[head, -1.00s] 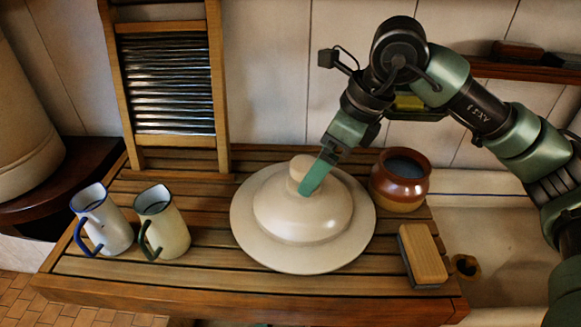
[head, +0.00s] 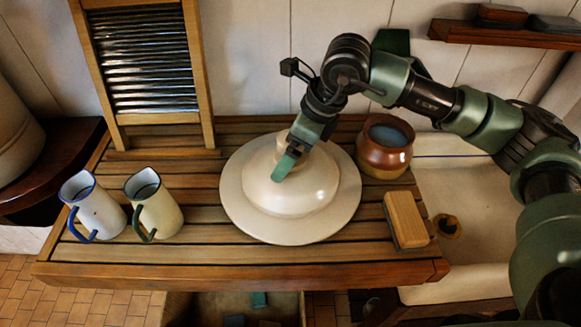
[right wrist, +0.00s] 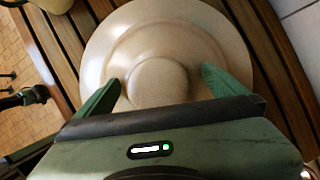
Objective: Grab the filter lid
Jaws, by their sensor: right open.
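The filter lid (head: 325,205) is a wide cream disc with a raised dome and a round knob on top. It lies flat on the slatted wooden counter. In the right wrist view the lid (right wrist: 203,32) fills the top middle, with its knob between my fingers. My right gripper (head: 288,165) is at the knob in the head view and hides part of it. In the right wrist view my right gripper (right wrist: 162,88) is open, with one green finger on each side of the knob and gaps showing. My left gripper is not in view.
A brown and tan pot (head: 384,158) stands right behind the lid, and a wooden brush (head: 406,220) lies to its right. Two enamel jugs (head: 95,212) (head: 160,212) stand on the left. A washboard (head: 150,60) leans at the back wall. A sink (head: 470,190) is at right.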

